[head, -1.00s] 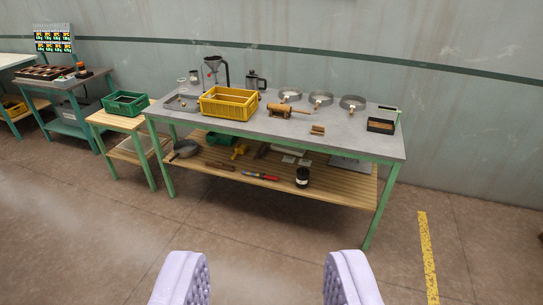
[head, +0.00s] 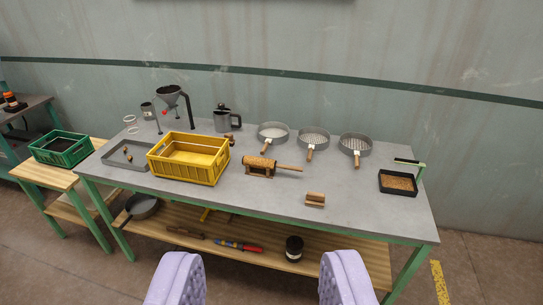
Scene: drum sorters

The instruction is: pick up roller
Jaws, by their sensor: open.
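A wooden roller-like drum (head: 261,164) with a thin handle pointing right lies on a small stand near the middle of the grey table (head: 235,202). A thin dark bar with a green handle (head: 409,162) rests at the black tray on the right; I cannot tell which of the two is called the roller. My gripper (head: 262,285) is open and empty, its two lilac padded fingers at the bottom of the head view. It is in front of the table, apart from both things.
A yellow crate (head: 188,178) stands left of the drum. A small wooden block (head: 315,200) and black tray (head: 383,188) are right. Tools lie on the lower shelf (head: 180,226).

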